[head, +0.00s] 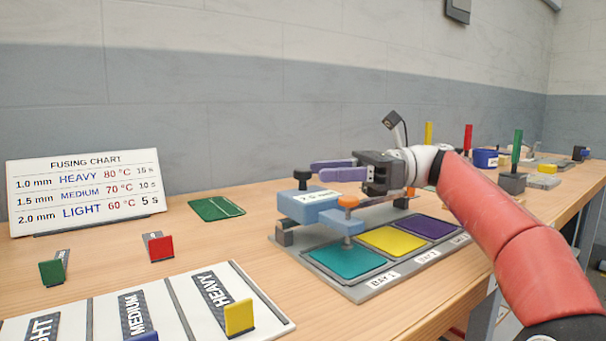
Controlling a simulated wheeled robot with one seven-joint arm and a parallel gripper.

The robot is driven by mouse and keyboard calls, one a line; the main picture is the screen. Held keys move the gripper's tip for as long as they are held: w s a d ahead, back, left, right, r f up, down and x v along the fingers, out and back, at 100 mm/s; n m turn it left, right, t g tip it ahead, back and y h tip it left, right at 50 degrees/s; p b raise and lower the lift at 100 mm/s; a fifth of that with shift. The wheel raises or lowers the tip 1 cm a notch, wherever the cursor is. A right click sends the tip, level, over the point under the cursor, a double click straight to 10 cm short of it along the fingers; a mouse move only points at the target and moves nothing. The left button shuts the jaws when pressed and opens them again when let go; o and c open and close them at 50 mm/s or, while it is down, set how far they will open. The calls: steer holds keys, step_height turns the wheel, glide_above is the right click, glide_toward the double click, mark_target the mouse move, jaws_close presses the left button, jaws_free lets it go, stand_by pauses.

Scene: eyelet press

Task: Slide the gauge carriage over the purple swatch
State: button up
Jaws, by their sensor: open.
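The gauge carriage (320,208) is a light blue block on a rail along the back of a grey base (375,290). It has a black knob, a label that I cannot read fully, and an arm with an orange knob reaching over the teal swatch (345,262). The yellow swatch (393,240) lies in the middle bay and the purple swatch (427,227) in the right bay, uncovered. My gripper (326,170) is open, its purple fingers pointing left, above and just behind the carriage. I cannot tell whether it touches the black knob.
A fusing chart (85,187) stands at the left. A sorting board (130,312) with HEAVY and MEDIUM lanes lies at front left, with small coloured tabs around it. A green card (216,208) lies behind. Coloured posts and a blue cup (485,158) stand at the right.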

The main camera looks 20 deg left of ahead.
mark_target(303, 169)
steer(key=x, duration=0.5)
steer(key=shift+b, duration=0.35)
steer(key=shift+c, duration=0.2)
jaws_close()
